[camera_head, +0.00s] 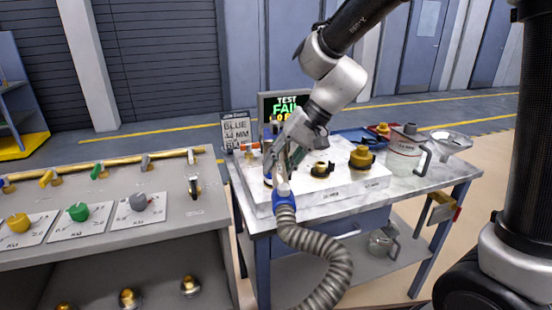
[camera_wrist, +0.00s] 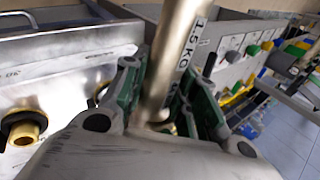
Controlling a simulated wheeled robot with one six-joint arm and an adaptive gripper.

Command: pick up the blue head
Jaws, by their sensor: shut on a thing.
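The blue head shows in the head view as a metal piece with a blue collar (camera_head: 284,198) at the end of a ribbed grey hose (camera_head: 318,250). My gripper (camera_head: 286,162) is shut on it at the left end of the white block on the table. The tube's lower end is hidden behind the gripper body. I cannot tell whether the head is clear of the block.
The white block (camera_head: 345,190) carries brass fittings (camera_head: 361,157) to the right. A clear jug (camera_head: 404,155) and a funnel (camera_head: 450,140) stand at the table's right. A sign (camera_head: 236,129) and a screen (camera_head: 287,107) stand behind. A grey bench with coloured knobs (camera_head: 78,212) is at left.

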